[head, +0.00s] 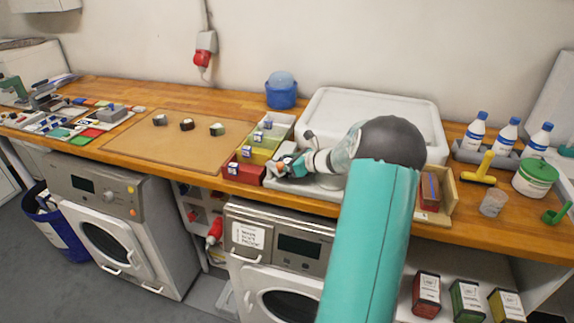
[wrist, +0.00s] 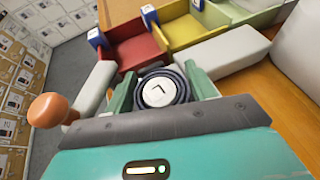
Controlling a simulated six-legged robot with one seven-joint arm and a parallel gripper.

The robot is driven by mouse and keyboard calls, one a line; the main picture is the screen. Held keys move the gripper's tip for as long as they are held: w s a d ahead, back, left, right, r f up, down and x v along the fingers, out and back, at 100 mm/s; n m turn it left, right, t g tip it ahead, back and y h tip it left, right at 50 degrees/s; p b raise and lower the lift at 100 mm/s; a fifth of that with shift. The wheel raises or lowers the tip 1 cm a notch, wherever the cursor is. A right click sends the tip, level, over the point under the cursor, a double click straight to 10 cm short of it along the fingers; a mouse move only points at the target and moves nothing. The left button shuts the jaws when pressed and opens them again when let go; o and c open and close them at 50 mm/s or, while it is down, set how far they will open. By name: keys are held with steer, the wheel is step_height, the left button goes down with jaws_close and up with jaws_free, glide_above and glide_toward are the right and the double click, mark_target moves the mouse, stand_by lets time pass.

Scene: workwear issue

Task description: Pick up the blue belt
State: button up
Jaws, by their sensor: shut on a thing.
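The blue belt (wrist: 177,83) is a dark navy coil with a white disc (wrist: 158,92) bearing a black mark on its face. In the wrist view my gripper (wrist: 160,84) has a finger on each side of the coil and is shut on it. In the head view my gripper (head: 284,168) is low over the counter, just right of the row of coloured bins. The belt cannot be made out there. Whether the coil touches a surface below is hidden.
A red bin (head: 243,174), a yellow bin (head: 258,155) and a green bin (head: 275,131) stand close left of my gripper. Three small rolls (head: 187,124) sit on a brown mat (head: 150,142). Bottles (head: 474,131) stand right.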

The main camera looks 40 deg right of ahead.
steer(key=r+v, duration=0.1)
steer(key=v, duration=1.5)
steer(key=shift+w+r, duration=0.4)
steer(key=shift+s, duration=0.15)
